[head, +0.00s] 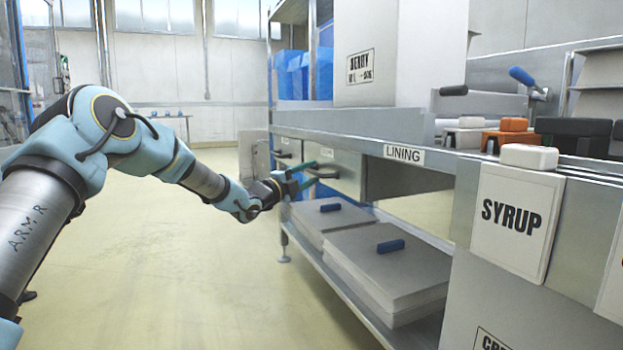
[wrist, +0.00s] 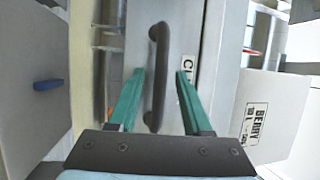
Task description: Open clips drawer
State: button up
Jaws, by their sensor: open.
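The clips drawer has a grey front (head: 346,168) under the bench top, left of the LINING label in the head view. Its dark bar handle (wrist: 157,75) shows in the wrist view, with part of a label starting "CL" (wrist: 187,72) beside it. My gripper (head: 311,175) is at the drawer front with its green fingers open. In the wrist view my gripper (wrist: 160,75) has one finger on each side of the handle. I cannot tell whether either finger touches it. The label is partly hidden by the right finger.
Another drawer (head: 287,151) sits further left. Lidded grey stacks (head: 388,268) with blue handles lie on the shelf below. A BERRY box (head: 372,60) stands on the bench above. A SYRUP card (head: 512,222) hangs at the right. The floor (head: 170,270) at left is clear.

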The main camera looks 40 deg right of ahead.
jog(key=shift+d, duration=0.45)
jog(key=shift+r, duration=0.1)
jog(key=shift+c, duration=0.2)
grip_shut()
dwell(0.9)
